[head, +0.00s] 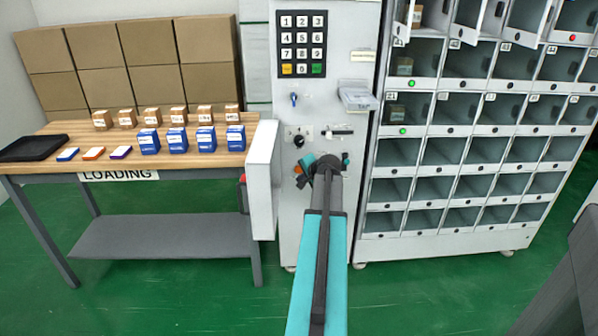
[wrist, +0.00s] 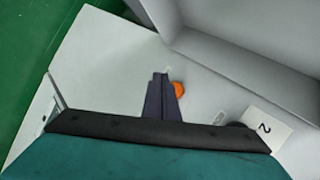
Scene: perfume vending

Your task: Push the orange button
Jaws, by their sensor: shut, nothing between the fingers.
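The orange button (wrist: 178,89) is a round orange knob on the pale front panel (wrist: 110,70), seen in the wrist view. My gripper (wrist: 160,76) is shut and empty, its dark fingers together. In the wrist view the fingertips lie just left of the button and overlap its left edge; I cannot tell whether they touch it. In the head view my arm reaches to the lower panel of the white machine (head: 338,60). A small orange patch (head: 298,169) shows there beside the teal end of my arm, which hides much of that area.
A keypad (head: 302,43) is high on the panel. An open white door (head: 262,165) stands out at left. A locker rack (head: 440,190) is at right, some upper doors open. A wooden table (head: 30,168) with small boxes is at left.

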